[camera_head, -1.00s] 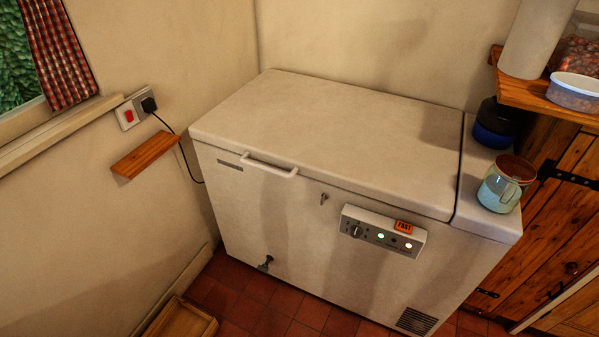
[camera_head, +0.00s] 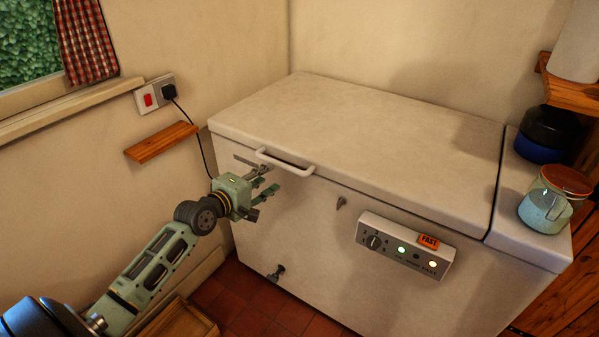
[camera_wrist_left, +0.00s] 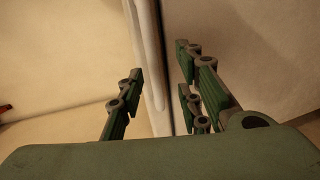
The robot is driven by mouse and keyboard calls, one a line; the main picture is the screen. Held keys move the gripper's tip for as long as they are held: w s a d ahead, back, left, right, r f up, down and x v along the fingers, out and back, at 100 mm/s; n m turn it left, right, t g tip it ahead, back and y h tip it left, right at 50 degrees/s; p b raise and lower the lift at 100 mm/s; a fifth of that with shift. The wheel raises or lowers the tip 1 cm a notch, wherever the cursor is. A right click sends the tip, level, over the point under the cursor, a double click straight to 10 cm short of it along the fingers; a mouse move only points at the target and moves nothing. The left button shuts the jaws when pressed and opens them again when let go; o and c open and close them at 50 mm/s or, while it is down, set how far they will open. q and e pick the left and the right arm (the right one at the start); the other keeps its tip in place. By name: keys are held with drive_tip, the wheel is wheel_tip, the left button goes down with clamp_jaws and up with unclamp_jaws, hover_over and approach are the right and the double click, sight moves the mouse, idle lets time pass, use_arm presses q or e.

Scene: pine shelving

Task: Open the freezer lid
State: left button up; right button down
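The white chest freezer (camera_head: 310,240) stands against the wall. Its lid (camera_head: 360,140) lies flat and shut. The white bar handle (camera_head: 287,163) is on the lid's front edge, toward the left. My left gripper (camera_head: 273,180) is at the left part of the handle, with its fingers spread. In the left wrist view, the open fingers (camera_wrist_left: 158,75) stand on either side of a pale bar (camera_wrist_left: 150,60), which looks like the handle. Whether they touch it I cannot tell. My right gripper is not in view.
A glass jar (camera_head: 548,205) and a dark blue pot (camera_head: 547,134) stand on the freezer's fixed right end, beside the lid. A small wooden shelf (camera_head: 160,142) juts from the left wall. A wooden tray (camera_head: 180,322) lies on the floor. A wooden shelf (camera_head: 570,93) is at right.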

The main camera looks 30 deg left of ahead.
sight(280, 166)
use_arm(q)
drive_tip(key=shift+w+d+r, duration=0.15)
drive_tip(key=shift+w+r, duration=0.35)
drive_tip(key=shift+w, duration=0.15)
drive_tip(key=x, duration=0.6)
drive_tip(key=shift+w+f+b, duration=0.15)
drive_tip(key=shift+w+b, duration=0.15)
drive_tip(key=shift+w, duration=0.05)
drive_tip(key=shift+c, duration=0.2)
clamp_jaws()
